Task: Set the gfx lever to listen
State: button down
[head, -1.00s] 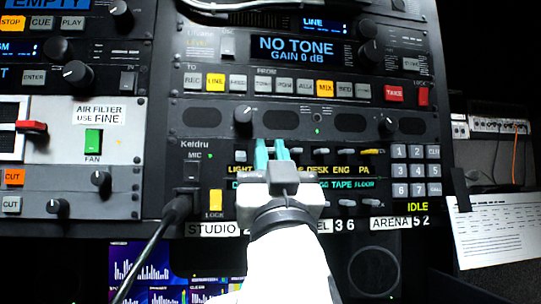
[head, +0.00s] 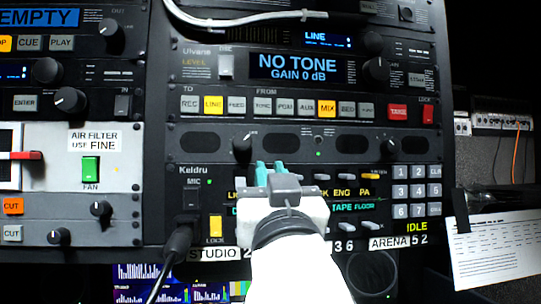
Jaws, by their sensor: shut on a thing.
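The Keldru intercom panel (head: 185,169) carries two rows of small levers above printed names. My gripper (head: 271,171) is in front of its left-middle part, with the teal fingers pointing at the upper row. The fingers are close together, shut on a small lever of this panel. The gfx name does not show, as my gripper covers part of the labels, so I cannot read which lever is held. The ENG, PA, TAPE and FLOOR names show to the right.
A yellow mark reading LISTEN (head: 373,176) shows above PA. A keypad (head: 415,191) is at the right, a yellow lock button (head: 215,227) at the left. A knob (head: 243,148) is just above the fingers. A black cable (head: 178,245) hangs at the lower left.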

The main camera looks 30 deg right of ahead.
jog(key=shift+r+g+p, duration=0.5)
jog(key=shift+g+p, duration=0.1)
jog(key=shift+p, duration=0.15)
jog(key=shift+f+y, duration=0.15)
jog(key=shift+y, duration=0.15)
jog(key=c, duration=1.4)
grip_release()
jog(key=b+v, duration=0.3)
jog(key=v, duration=0.7)
jog(key=shift+s+a, duration=0.15)
jog(key=shift+s, duration=0.25)
